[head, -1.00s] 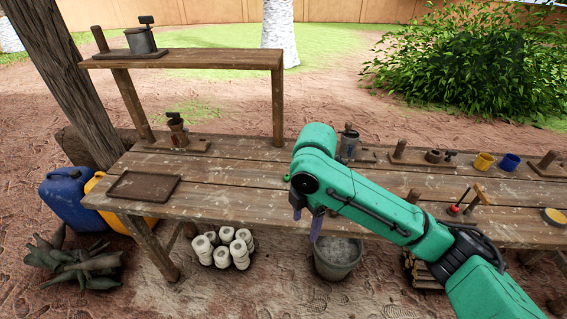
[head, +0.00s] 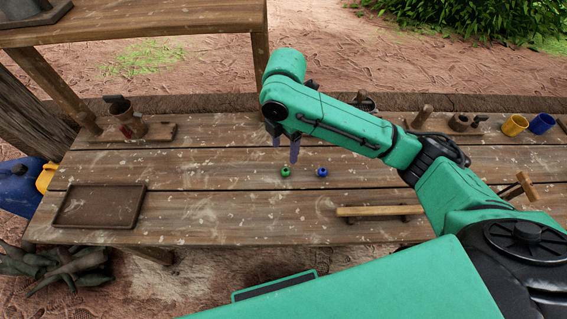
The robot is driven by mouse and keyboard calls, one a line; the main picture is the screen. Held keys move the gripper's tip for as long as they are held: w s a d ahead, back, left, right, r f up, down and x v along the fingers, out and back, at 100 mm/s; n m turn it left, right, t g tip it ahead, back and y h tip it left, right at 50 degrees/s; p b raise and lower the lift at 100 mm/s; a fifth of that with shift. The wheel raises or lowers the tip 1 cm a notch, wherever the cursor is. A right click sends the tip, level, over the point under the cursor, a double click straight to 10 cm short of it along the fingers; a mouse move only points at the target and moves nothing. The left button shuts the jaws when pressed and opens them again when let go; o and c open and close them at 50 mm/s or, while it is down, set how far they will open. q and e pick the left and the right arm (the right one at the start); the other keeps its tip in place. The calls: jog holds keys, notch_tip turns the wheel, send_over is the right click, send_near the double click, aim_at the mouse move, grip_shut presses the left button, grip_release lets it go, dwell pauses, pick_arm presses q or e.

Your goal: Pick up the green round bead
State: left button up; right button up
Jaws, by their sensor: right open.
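The green round bead (head: 286,172) lies on the wooden table (head: 200,205), left of a blue bead (head: 321,172). My right gripper (head: 285,153) is above the table, its two fingers pointing down and apart, with nothing seen between them. In the picture the fingertips are just above the green bead; the exact height gap is hard to tell. My left gripper is not in view.
A shallow brown tray (head: 101,207) lies at the table's left. A yellow cup (head: 514,125) and a blue cup (head: 541,123) stand at the right. A wooden bar (head: 378,211) lies near the front edge. A raised shelf (head: 150,22) stands at the back left.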

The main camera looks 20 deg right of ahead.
aim_at(286, 168)
jog(key=f, duration=0.4)
jog(key=shift+s, duration=0.25)
jog(key=f, duration=0.2)
jog(key=f+p, duration=0.1)
jog(key=f, duration=0.2)
jog(key=shift+w+d+f, duration=0.2)
jog(key=shift+w+f, duration=0.05)
jog(key=shift+f, duration=0.5)
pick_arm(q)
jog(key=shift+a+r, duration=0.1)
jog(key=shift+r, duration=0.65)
pick_arm(e)
grip_shut()
